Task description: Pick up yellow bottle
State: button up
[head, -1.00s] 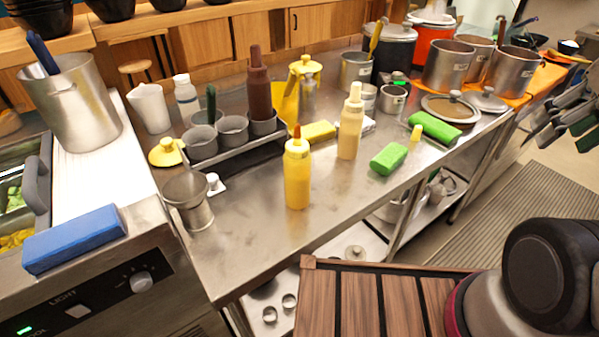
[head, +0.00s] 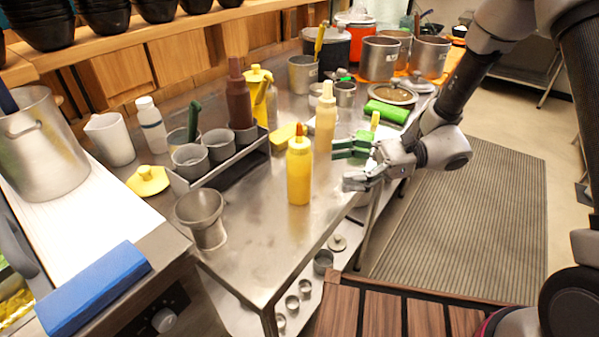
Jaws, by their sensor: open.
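The yellow bottle (head: 299,175) stands upright on the steel table, with an orange-red tip. A paler cream-yellow bottle (head: 325,125) stands upright just behind it to the right. My gripper (head: 346,168) has come in from the right, with its fingers pointing left toward the yellow bottle. The gripper is open and empty, and a gap shows between its fingers and the bottle.
A rack with grey cups (head: 220,146) and a brown bottle (head: 238,100) stand to the left. A metal cup (head: 203,215) stands at the front left. Another green sponge (head: 386,111) and several pots (head: 380,57) are farther back. The table in front of the yellow bottle is clear.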

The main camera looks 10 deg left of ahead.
aim_at(300, 169)
jog(key=a+f+m, duration=0.1)
jog(key=w+a+f+m+t+y, duration=0.1)
jog(key=a, duration=0.1)
jog(key=shift+f, duration=0.3)
jog(key=x, duration=0.7)
jog(key=shift+w, duration=0.15)
jog(key=shift+r, duration=0.1)
jog(key=c, duration=0.8)
